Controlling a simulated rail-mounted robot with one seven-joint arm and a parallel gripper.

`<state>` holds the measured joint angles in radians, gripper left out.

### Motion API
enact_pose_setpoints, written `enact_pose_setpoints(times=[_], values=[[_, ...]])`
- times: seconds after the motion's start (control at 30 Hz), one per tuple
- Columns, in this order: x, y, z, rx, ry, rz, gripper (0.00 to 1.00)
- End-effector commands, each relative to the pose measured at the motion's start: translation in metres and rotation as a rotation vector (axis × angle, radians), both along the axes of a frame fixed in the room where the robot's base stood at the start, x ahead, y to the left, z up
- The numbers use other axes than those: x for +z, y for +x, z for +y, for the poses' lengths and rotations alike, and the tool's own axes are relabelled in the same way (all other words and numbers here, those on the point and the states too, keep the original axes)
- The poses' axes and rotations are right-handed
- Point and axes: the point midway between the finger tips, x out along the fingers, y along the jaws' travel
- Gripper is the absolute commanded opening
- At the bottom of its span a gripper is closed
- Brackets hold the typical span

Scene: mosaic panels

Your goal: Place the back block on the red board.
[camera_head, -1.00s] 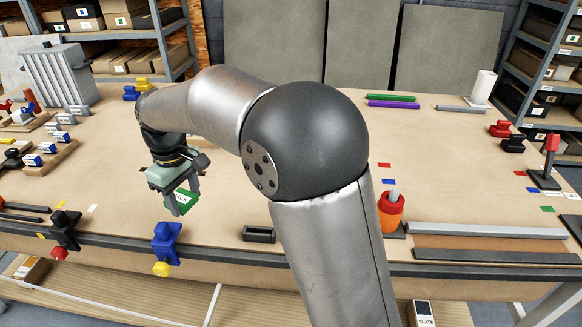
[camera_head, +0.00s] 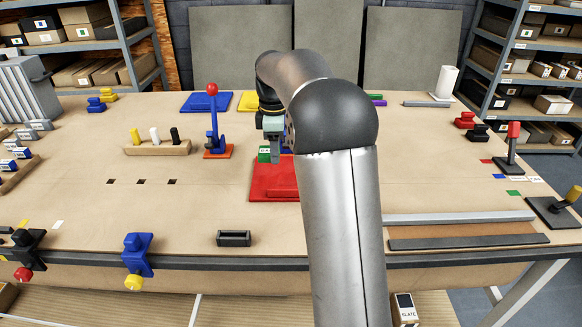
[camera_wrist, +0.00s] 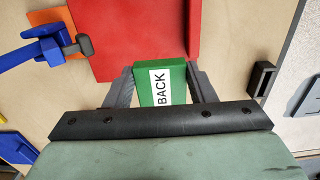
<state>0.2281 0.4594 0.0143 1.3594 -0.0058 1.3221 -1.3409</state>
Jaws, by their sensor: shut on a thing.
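A green block with a white BACK label (camera_wrist: 160,86) is between the two fingers of my gripper (camera_wrist: 158,76), which is shut on it. The block also shows in the head view (camera_head: 264,155), at the back left part of the red board (camera_head: 272,183). The red board, with a raised edge or ledge, fills the upper middle of the wrist view (camera_wrist: 130,40). The block overlaps the board's near edge there. I cannot tell whether the block touches the board. My arm hides part of the board's right side in the head view.
A wooden rack with yellow, white and black pegs (camera_head: 157,149) is further left. A small dark tray (camera_head: 234,239) lies in front. Blue (camera_head: 208,102) and yellow (camera_head: 249,101) boards lie behind.

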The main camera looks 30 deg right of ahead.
Motion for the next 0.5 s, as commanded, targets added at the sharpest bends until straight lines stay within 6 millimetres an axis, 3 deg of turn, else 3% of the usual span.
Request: enact_pose_setpoints(times=[0.1, 0.5], values=[[-0.022, -0.001, -0.018, -0.002, 0.001, 0.004, 0.28], [-0.06, -0.001, -0.049, -0.004, 0.001, 0.004, 0.28]])
